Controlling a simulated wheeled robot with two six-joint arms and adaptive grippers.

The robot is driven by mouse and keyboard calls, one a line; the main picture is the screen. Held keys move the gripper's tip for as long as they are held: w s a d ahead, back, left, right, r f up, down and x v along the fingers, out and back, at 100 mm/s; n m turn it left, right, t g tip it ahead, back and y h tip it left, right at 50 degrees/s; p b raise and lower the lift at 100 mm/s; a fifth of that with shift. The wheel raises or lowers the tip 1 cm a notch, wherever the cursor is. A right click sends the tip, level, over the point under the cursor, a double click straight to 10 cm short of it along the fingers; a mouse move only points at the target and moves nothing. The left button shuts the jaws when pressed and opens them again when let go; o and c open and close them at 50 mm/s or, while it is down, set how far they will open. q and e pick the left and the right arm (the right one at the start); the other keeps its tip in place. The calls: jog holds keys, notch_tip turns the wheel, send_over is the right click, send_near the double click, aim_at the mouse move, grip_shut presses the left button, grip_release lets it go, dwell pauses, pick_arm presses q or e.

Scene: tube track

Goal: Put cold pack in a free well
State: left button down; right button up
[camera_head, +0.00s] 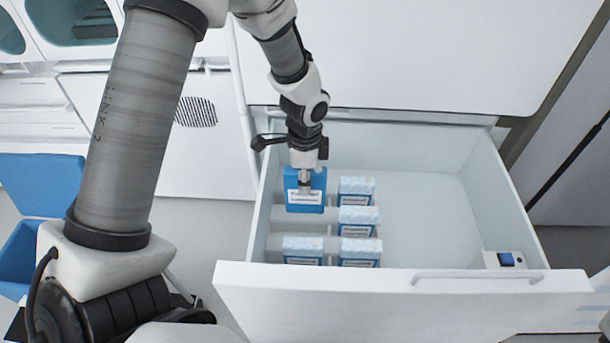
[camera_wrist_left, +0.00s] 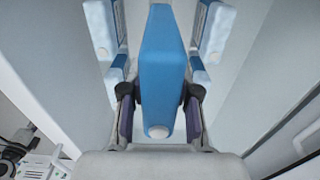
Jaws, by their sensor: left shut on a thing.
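My left gripper (camera_head: 305,180) is shut on a blue cold pack (camera_head: 305,204) with a white label. It holds the pack upright over the left part of an open white drawer (camera_head: 420,180). In the left wrist view the pack (camera_wrist_left: 162,70) sits between the two fingers (camera_wrist_left: 160,115). Several other blue packs with frosty white tops stand in wells in the drawer: the far right one (camera_head: 356,188), the middle right one (camera_head: 357,220), the near right one (camera_head: 359,252) and the near left one (camera_head: 303,250). Whether the held pack touches a well is unclear. My right gripper is not in view.
The drawer's front panel (camera_head: 400,300) has a handle. A small box with a blue top (camera_head: 505,260) sits at the drawer's near right corner. The drawer's right side is otherwise bare. A blue open bin (camera_head: 40,190) stands at the left.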

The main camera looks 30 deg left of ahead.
aim_at(305, 207)
pick_arm(q)
jog(key=shift+f+b, duration=1.05)
jog(key=shift+f, duration=1.15)
jog(key=shift+f+b, duration=0.7)
jog(key=shift+f, duration=1.05)
jog(key=shift+f, duration=0.1)
jog(key=shift+f+b, duration=0.65)
jog(key=shift+f, duration=0.5)
